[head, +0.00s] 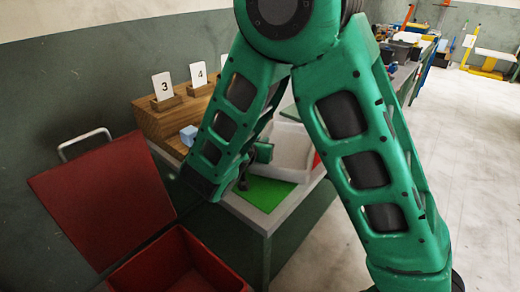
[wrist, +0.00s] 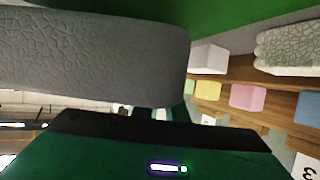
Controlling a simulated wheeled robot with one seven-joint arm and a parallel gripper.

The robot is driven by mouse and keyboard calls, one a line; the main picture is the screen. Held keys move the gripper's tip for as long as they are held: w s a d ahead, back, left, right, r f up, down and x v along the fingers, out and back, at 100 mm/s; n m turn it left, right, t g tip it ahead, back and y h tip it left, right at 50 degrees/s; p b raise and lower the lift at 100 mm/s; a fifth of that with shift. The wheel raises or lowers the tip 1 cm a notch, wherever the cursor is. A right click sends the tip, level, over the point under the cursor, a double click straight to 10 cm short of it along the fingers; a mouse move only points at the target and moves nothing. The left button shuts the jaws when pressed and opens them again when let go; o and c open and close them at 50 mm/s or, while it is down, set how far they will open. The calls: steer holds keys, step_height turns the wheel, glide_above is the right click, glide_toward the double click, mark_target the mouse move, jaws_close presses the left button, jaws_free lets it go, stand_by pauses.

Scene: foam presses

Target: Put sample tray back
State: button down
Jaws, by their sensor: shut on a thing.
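My gripper (head: 243,178) is low over the near end of the bench, mostly hidden behind my green forearm. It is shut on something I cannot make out. In the wrist view a large grey textured pad fills the upper left, and a paler textured piece shows at the upper right. I cannot pick out the sample tray with certainty. A white open tray or bin (head: 292,150) stands on the bench just beyond my gripper, partly covered by my arm. A green mat (head: 264,193) lies below the gripper.
A wooden rack (head: 153,122) with number cards 3 (head: 162,86) and 4 (head: 198,74) stands by the wall. Pink (wrist: 248,96), yellow (wrist: 208,90) and blue (head: 188,135) blocks sit on it. A red bin (head: 180,262) with raised lid (head: 105,205) is at the lower left.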

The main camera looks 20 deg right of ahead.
steer(key=shift+f, duration=1.3)
steer(key=shift+f, duration=0.25)
steer(key=c, duration=1.8)
jaws_free()
steer(key=shift+o, duration=0.2)
steer(key=shift+r, duration=0.35)
steer(key=v, duration=1.2)
steer(key=shift+w, duration=0.1)
